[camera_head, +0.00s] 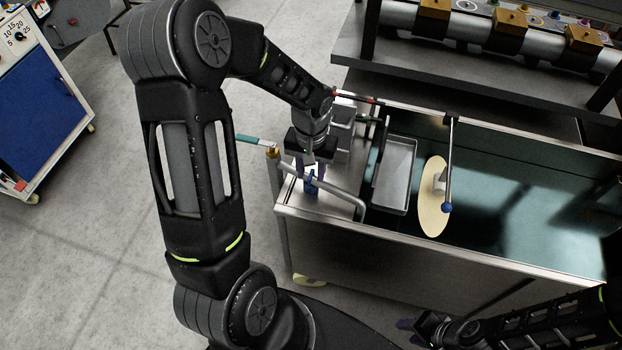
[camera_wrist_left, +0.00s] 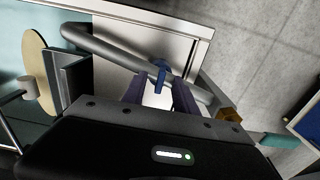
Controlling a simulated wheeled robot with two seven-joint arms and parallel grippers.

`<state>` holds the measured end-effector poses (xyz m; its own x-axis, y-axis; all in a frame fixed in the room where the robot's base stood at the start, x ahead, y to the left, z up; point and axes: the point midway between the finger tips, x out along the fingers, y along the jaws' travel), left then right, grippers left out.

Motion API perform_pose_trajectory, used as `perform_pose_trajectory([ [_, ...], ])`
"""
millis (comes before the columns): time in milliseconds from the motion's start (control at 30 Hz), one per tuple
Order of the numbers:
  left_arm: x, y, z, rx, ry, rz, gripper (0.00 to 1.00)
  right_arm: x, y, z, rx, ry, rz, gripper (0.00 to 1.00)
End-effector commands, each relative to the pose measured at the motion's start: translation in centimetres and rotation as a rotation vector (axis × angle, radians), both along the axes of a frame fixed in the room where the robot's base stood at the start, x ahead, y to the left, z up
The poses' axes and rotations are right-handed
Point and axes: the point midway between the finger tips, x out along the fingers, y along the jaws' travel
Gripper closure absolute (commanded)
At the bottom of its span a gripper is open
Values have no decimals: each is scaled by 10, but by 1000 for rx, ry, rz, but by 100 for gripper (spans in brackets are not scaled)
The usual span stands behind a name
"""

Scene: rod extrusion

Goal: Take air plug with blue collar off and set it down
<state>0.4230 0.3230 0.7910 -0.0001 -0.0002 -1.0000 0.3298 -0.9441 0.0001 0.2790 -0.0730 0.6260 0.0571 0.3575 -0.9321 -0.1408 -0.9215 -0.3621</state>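The blue collar (camera_head: 311,184) of the air plug shows at a bent grey pipe (camera_head: 340,195) over the left end of the steel tank bench. It also shows in the left wrist view (camera_wrist_left: 160,74), against the pipe; the plug's body cannot be told apart clearly. My left gripper (camera_head: 311,177) points down at the collar. In the left wrist view its two dark blue fingers (camera_wrist_left: 157,92) stand apart, with the collar between and just beyond their tips. My right gripper (camera_head: 408,331) is low in the head view, away from the bench, its fingertips apart and empty.
The steel bench (camera_head: 420,250) holds a grey tray (camera_head: 396,175) and a cream disc (camera_head: 433,197) beside a blue-knobbed lever (camera_head: 448,180). A brass fitting with a teal handle (camera_head: 247,139) sits at the left corner. Some bare steel top lies around the collar.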

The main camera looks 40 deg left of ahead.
Motion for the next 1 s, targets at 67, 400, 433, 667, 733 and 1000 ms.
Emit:
perform_pose_trajectory([
  [67,0,0,0,0,0,0,65,0,0,0,0,0,0,63],
  [400,0,0,0,0,0,0,77,0,0,0,0,0,0,63],
  [433,0,0,0,0,0,0,79,0,0,0,0,0,0,63],
  [667,0,0,0,0,0,0,98,0,0,0,0,0,0,63],
  [733,0,0,0,0,0,0,100,0,0,0,0,0,0,63],
  [1000,0,0,0,0,0,0,100,0,0,0,0,0,0,63],
])
